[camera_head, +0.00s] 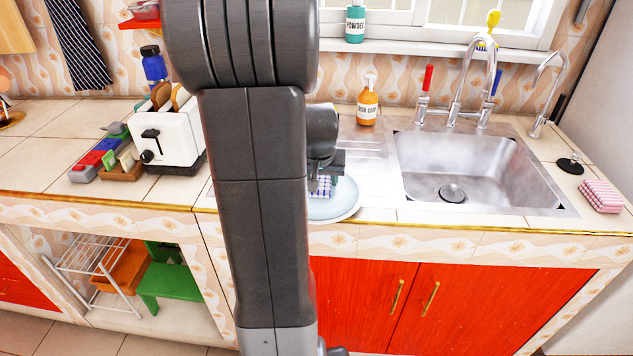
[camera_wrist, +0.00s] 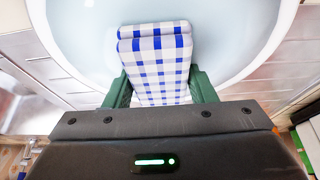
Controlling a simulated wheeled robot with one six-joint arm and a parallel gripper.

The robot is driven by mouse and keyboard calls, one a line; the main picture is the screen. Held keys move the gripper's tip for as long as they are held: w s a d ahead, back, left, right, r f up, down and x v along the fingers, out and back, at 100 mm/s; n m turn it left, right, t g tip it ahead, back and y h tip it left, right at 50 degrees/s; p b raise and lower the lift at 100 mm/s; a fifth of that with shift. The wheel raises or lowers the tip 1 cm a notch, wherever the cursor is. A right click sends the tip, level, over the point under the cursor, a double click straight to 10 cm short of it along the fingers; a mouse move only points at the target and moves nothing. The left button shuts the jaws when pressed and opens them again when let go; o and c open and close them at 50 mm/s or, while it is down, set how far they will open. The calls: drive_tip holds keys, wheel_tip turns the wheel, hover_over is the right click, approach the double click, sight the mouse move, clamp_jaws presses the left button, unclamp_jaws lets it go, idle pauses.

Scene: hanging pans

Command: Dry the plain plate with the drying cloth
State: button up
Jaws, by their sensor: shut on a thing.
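The plain plate (camera_head: 338,203) is pale blue-white and lies on the counter left of the sink, partly hidden behind my arm. It fills much of the wrist view (camera_wrist: 85,50). My gripper (camera_head: 330,165) is over the plate. It is shut on a folded blue-and-white checked drying cloth (camera_wrist: 157,50), held between its green fingers (camera_wrist: 160,88). The cloth also shows under the gripper in the head view (camera_head: 319,187). It is at the plate's surface, but I cannot tell whether it touches.
The steel sink (camera_head: 480,165) with its tap (camera_head: 465,75) is to the right. A pink striped cloth (camera_head: 601,196) lies at the far right. An orange soap bottle (camera_head: 367,104) stands behind the plate. A white toaster (camera_head: 165,137) stands left of my arm.

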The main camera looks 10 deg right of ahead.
drive_tip(key=shift+w+d, duration=0.25)
drive_tip(key=shift+w, duration=0.1)
drive_tip(key=shift+r, duration=0.1)
drive_tip(key=shift+r+p, duration=2.25)
drive_tip(key=shift+r, duration=0.65)
drive_tip(key=shift+r+p, duration=1.15)
drive_tip(key=shift+r, duration=0.45)
drive_tip(key=shift+f, duration=0.1)
drive_tip(key=shift+f, duration=0.1)
wheel_tip(320, 180, down, 8)
drive_tip(key=b, duration=0.6)
drive_tip(key=shift+r, duration=0.25)
drive_tip(key=shift+f+b, duration=0.7)
drive_tip(key=shift+b, duration=0.1)
